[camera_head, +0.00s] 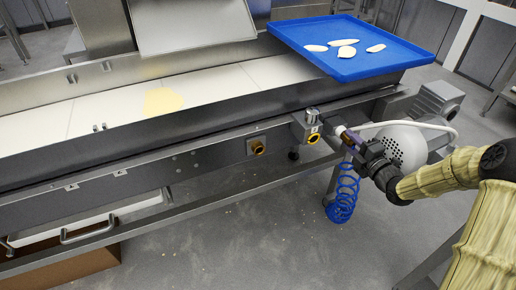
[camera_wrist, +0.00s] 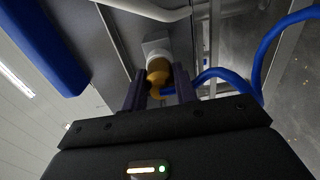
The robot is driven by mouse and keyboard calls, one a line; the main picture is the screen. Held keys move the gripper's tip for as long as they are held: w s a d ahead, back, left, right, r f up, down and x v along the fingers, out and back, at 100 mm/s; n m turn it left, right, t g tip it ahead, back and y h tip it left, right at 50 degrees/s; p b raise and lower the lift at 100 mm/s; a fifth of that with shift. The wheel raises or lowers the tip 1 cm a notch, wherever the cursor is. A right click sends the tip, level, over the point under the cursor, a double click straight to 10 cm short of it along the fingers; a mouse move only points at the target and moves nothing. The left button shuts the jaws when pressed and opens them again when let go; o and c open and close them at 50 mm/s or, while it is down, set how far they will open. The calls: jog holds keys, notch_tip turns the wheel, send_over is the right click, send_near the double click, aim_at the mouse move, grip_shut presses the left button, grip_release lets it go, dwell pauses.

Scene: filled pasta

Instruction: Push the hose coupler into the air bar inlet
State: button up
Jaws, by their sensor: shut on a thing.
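My gripper (camera_head: 347,137) is shut on the brass-coloured hose coupler (camera_wrist: 158,72). In the wrist view the coupler sits between the two dark fingers, and the blue hose (camera_wrist: 215,74) runs from it to the right. In the head view the hose hangs as a blue coil (camera_head: 342,200) below my gripper. A metal block with a yellow ring (camera_head: 312,138) is on the machine's side, just left of my gripper. A pale block (camera_wrist: 155,46) is straight beyond the coupler in the wrist view. I cannot tell whether coupler and block touch, or which fitting is the inlet.
A blue tray (camera_head: 395,52) with several dough pieces is above, on the machine's right end. A motor with a perforated cover (camera_head: 405,148) is close behind my gripper. The floor in front is open.

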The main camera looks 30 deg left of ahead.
jog(key=shift+s+d+b, duration=0.3)
jog(key=shift+s+d, duration=0.1)
jog(key=shift+d, duration=0.2)
dwell(1.0)
jog(key=shift+b+v, duration=0.45)
jog(key=shift+v, duration=1.85)
jog(key=s+d+f+m+t+h+p, duration=0.1)
jog(key=s+d+m+t+h+p, duration=0.1)
jog(key=d, duration=0.6)
jog(key=s+d+f+m+t+h+p, duration=0.2)
jog(key=s+d+m+t+h+p, duration=0.1)
jog(key=d+h+p, duration=0.4)
jog(key=d+m+t+p, duration=0.1)
jog(key=m+p, duration=0.1)
jog(key=shift+f+p, duration=0.15)
jog(key=shift+p, duration=0.15)
jog(key=shift+w, duration=0.1)
